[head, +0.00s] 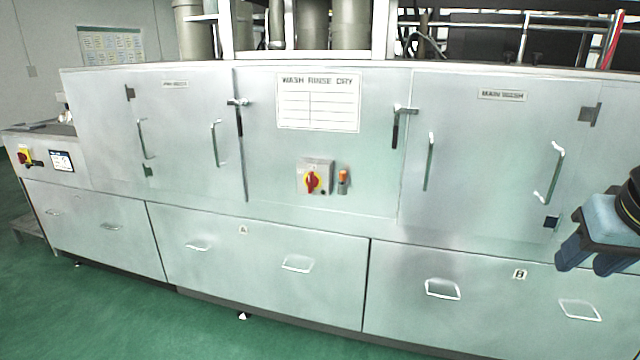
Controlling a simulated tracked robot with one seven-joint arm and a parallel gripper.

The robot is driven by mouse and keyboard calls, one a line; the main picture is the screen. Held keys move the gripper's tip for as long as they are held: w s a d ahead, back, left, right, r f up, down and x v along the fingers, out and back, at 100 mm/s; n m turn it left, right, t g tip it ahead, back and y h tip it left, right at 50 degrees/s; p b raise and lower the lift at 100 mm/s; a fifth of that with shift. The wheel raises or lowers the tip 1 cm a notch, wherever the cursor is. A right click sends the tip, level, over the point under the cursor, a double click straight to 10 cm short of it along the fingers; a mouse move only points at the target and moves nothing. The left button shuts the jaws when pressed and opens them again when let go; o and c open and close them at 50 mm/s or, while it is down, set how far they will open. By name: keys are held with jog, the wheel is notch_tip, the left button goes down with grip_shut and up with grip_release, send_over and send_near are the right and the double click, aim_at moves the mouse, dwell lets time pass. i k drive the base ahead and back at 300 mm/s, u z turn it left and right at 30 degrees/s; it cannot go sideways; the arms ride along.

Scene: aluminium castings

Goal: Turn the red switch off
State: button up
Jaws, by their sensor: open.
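A red rotary switch (312,182) on a yellow backing sits on a grey box (327,164) in the middle of the washer's front, below the white "WASH RINSE DRY" chart. Its handle looks about upright. A second red switch (22,157) on yellow shows at the far left end of the machine, small in the picture. My gripper (578,268) is at the right edge, in front of the right door and drawer, well to the right of both switches. It is open, with its blue-grey fingers pointing down, and nothing shows between them.
An orange-topped device (343,181) is just right of the switch box. Door handles (430,161) and latches (397,126) stick out from the panels. Drawer handles (442,289) protrude below. Green floor (130,310) lies free in front at the left.

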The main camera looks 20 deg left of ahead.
aim_at(312, 181)
jog(key=u, duration=0.5)
jog(key=i, duration=0.15)
jog(key=z, duration=2.6)
jog(key=k, duration=1.15)
jog(key=u, duration=0.8)
jog(key=i, duration=0.1)
jog(key=u, duration=1.45)
